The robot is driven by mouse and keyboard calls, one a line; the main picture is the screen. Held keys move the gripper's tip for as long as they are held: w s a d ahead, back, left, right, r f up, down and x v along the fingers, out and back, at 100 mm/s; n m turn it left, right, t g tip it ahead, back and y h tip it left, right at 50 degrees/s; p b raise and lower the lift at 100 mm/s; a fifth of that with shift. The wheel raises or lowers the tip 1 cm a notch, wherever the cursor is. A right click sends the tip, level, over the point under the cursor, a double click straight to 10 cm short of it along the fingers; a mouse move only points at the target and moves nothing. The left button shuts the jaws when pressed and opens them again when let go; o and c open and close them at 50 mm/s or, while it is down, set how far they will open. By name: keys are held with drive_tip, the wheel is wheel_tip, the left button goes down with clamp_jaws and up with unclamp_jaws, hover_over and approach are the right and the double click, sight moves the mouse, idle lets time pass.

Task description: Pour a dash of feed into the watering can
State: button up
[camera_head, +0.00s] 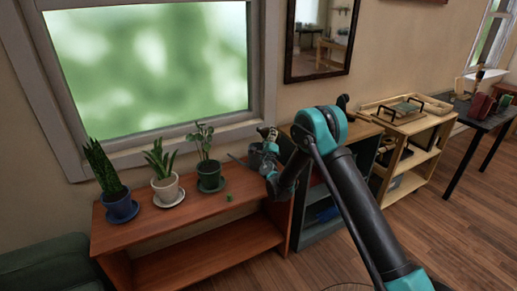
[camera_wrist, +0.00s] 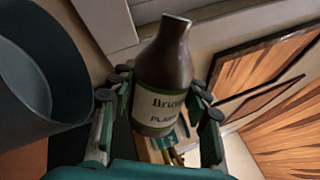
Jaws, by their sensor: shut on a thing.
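My gripper (camera_wrist: 160,100) is shut on a brown bottle (camera_wrist: 165,70) with a pale label reading partly "PLANT". The bottle's neck points up in the wrist view, and its mouth is at the top edge of that view. A dark grey round vessel, apparently the watering can (camera_wrist: 25,85), stands close on the left in the wrist view. In the head view the grey can (camera_head: 258,157), with a thin spout to the left, is at the right end of the wooden bench. My gripper (camera_head: 268,147) is beside it there, partly hidden by my arm. I cannot tell whether feed is flowing.
The wooden bench (camera_head: 165,223) bears three potted plants: a blue pot (camera_head: 120,207), a white pot (camera_head: 166,189) and a dark green pot (camera_head: 209,176). A dark shelf (camera_head: 308,222) adjoins on the right.

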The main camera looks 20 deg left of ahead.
drive_tip(key=shift+d+f+n+y, duration=0.1)
drive_tip(key=shift+f+n+y, duration=0.1)
drive_tip(key=shift+n, duration=0.3)
drive_tip(key=shift+f+n+y, duration=0.1)
drive_tip(key=shift+n+y, duration=0.1)
drive_tip(key=shift+n, duration=0.3)
idle(1.4)
drive_tip(key=shift+w+d+r+n+y+p, duration=0.1)
drive_tip(key=shift+d+r+n+y+p, duration=0.15)
drive_tip(key=shift+n, duration=0.3)
drive_tip(key=shift+w+r+n+y+p, duration=0.15)
drive_tip(key=shift+r+n, duration=0.15)
drive_tip(key=shift+n, duration=0.25)
idle(1.7)
